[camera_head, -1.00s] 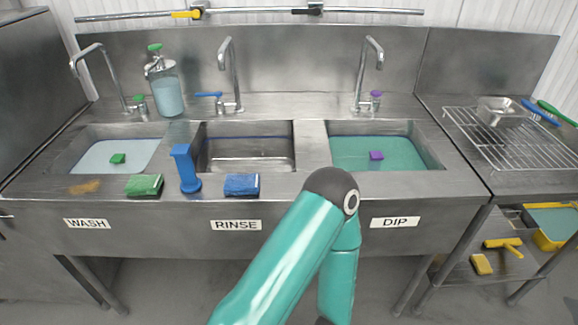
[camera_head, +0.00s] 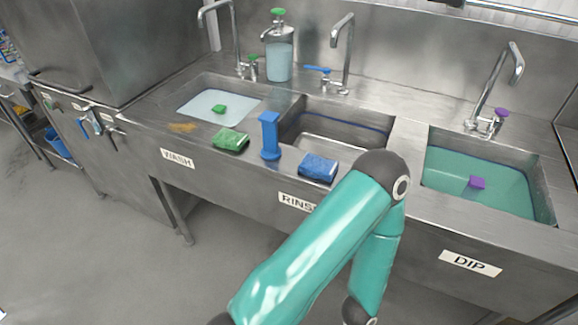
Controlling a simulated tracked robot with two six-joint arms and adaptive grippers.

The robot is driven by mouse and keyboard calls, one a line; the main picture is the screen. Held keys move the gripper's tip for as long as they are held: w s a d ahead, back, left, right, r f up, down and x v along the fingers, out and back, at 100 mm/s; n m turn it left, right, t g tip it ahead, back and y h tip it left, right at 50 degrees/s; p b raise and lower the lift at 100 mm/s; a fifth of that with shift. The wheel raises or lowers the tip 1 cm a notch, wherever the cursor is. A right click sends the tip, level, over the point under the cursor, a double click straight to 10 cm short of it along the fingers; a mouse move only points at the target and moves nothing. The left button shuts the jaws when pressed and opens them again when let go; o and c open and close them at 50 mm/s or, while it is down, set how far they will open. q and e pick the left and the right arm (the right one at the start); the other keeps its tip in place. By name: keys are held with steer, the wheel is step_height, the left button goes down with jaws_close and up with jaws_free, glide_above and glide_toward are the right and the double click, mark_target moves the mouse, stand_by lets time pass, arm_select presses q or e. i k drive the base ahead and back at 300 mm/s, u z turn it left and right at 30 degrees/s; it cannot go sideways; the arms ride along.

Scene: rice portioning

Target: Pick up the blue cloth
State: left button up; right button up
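The blue cloth (camera_head: 318,168) lies folded on the steel front ledge of the sinks, just in front of the middle basin marked RINSE. It looks like a small thick pad with a darker front side. My teal arm stands close to its right in the picture, with the elbow beside it, and the cloth is in full view. Neither of my grippers shows in this view, so nothing is seen touching the cloth.
A blue upright handle-shaped object (camera_head: 270,136) and a folded green cloth (camera_head: 231,140) stand left of the blue cloth on the ledge. The wash basin (camera_head: 180,103) and dip basin (camera_head: 548,208) hold liquid. A soap bottle (camera_head: 279,58) stands behind. Open floor lies at lower left.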

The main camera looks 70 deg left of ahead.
mark_target(312, 165)
steer(key=z, duration=0.3)
steer(key=i, duration=0.2)
steer(key=u, duration=2.9)
steer(key=i, duration=0.55)
steer(key=z, duration=0.4)
steer(key=k, duration=0.55)
steer(key=u, duration=0.15)
